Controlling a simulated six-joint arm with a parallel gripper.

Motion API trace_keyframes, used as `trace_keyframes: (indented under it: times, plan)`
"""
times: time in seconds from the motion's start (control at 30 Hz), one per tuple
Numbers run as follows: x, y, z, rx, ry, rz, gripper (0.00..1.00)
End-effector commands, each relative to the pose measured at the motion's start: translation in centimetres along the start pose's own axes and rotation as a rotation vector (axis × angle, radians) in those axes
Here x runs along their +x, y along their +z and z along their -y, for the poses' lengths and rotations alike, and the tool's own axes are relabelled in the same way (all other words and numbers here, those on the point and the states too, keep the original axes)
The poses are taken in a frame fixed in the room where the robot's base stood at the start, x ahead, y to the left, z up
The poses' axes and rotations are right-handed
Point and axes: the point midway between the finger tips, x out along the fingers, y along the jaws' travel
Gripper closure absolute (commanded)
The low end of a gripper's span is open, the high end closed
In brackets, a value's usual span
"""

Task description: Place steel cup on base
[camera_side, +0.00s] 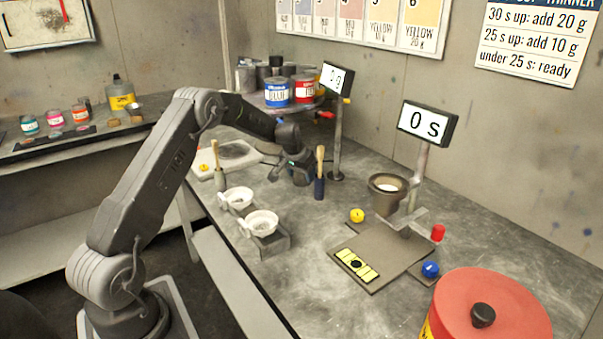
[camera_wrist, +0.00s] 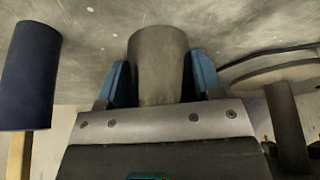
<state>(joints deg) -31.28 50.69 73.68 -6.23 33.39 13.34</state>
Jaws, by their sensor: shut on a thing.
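The steel cup (camera_wrist: 158,62), a plain grey cylinder, is between the two blue fingers of my gripper (camera_wrist: 161,75) in the wrist view. My gripper is shut on it. In the side view, my gripper (camera_side: 299,172) is low over the bench, left of the blue-ended brush, and the cup is hard to make out from the arm. I cannot tell if the cup touches the bench. The grey base (camera_side: 378,264) lies at the right front of the bench under a dark funnel-like cup (camera_side: 388,193) on a stand. It carries a yellow-and-black strip (camera_side: 356,265).
The brush (camera_side: 319,172) stands close beside my gripper, also in the wrist view (camera_wrist: 30,75). A display post (camera_side: 337,140) is just behind. Two white strainers (camera_side: 261,222) are in front. A yellow knob (camera_side: 357,215), blue knob (camera_side: 430,269) and large red-lidded can (camera_side: 490,305) surround the base.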

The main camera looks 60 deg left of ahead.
Motion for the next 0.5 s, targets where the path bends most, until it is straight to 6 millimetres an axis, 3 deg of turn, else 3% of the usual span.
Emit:
trace_keyframes:
  times: [0.3, 0.5]
  plan:
    - [0.09, 0.05, -0.01, 0.0, 0.0, 0.001, 0.14]
    - [0.06, 0.03, 0.0, 0.0, 0.0, 0.0, 0.14]
